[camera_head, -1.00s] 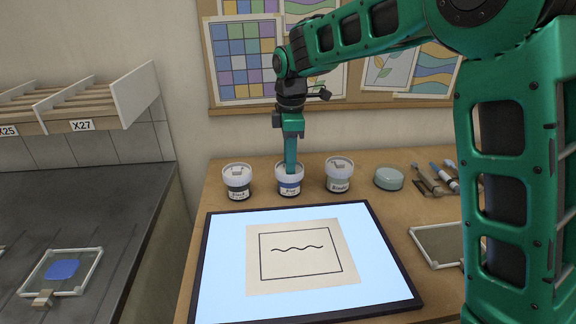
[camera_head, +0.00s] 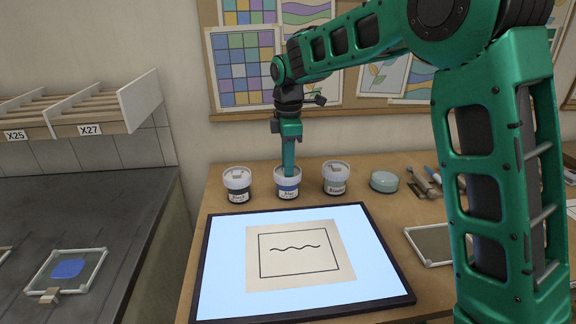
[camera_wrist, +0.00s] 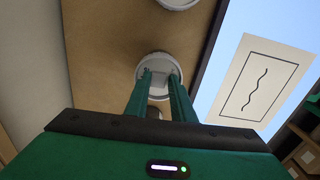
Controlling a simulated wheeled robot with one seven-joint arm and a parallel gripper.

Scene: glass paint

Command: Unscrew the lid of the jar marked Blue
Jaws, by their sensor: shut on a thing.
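The jar with the blue band (camera_head: 287,189) stands in the middle of a row of three jars at the back of the wooden table. Its label is too small to read surely. Its white lid (camera_head: 279,171) is on top and also shows in the wrist view (camera_wrist: 157,62). My gripper (camera_head: 288,171) points straight down from above this jar. In the wrist view my gripper's two green fingers (camera_wrist: 160,82) are shut on the lid's top. I cannot tell whether the lid has turned.
A dark-banded jar (camera_head: 237,188) stands close on the left and another jar (camera_head: 335,180) close on the right. A lit panel (camera_head: 222,290) with a wavy-line drawing lies in front. A pale round tub (camera_head: 384,181) and tools lie to the right. A framed blue glass (camera_head: 70,268) lies on the left counter.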

